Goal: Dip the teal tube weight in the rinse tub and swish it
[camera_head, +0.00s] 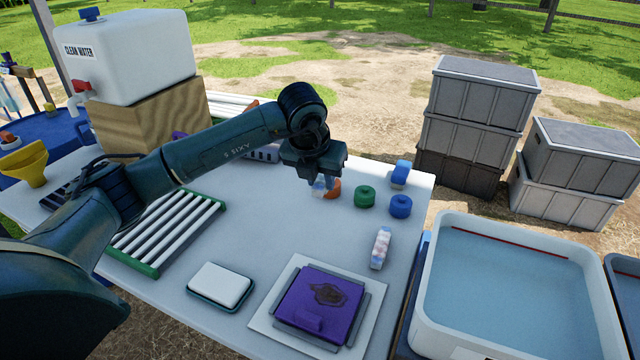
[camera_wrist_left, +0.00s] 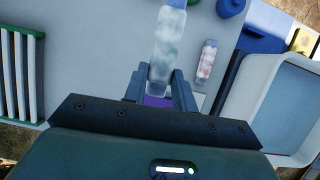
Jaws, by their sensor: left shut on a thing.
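My left gripper (camera_head: 325,186) reaches over the work table from the left, fingers pointing down. In the left wrist view its fingers (camera_wrist_left: 160,85) are shut on a pale, mottled teal-white tube weight (camera_wrist_left: 168,45). In the head view only a small pale part of this weight shows below the jaws. A second mottled weight, pinkish and blue (camera_head: 381,248), lies on the table, and also shows in the left wrist view (camera_wrist_left: 207,60). The rinse tub (camera_head: 430,292), white and filled with bluish water, stands at the right beyond the table edge, apart from the gripper. My right gripper is out of view.
Green (camera_head: 365,196), blue (camera_head: 400,206) and orange (camera_head: 333,189) round pieces stand near the gripper. A purple plate (camera_head: 312,312), a white block (camera_head: 221,285) and a slatted rack (camera_head: 172,228) lie on the table (camera_head: 262,235). Grey crates (camera_head: 478,105) stand behind.

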